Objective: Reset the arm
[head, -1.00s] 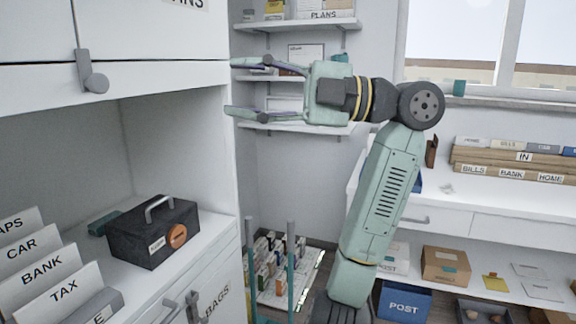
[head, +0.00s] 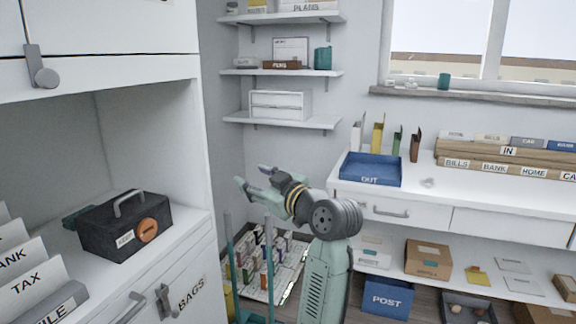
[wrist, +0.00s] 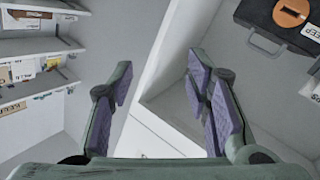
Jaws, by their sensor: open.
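My gripper (head: 254,178) is open and empty in the head view. It hangs in the free space between the white cabinet on the left and the desk on the right, with my arm folded low below it. In the wrist view the two fingers of my gripper (wrist: 160,88) stand wide apart with purple pads and nothing between them. Beyond them lie the cabinet's pale edge and surfaces.
A black box (head: 126,225) with a handle sits on the left cabinet's counter (head: 190,228). A blue OUT tray (head: 370,168) lies on the desk. Wall shelves (head: 282,119) hang behind. A blue POST box (head: 388,298) stands under the desk. Teal posts (head: 229,265) rise near my arm.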

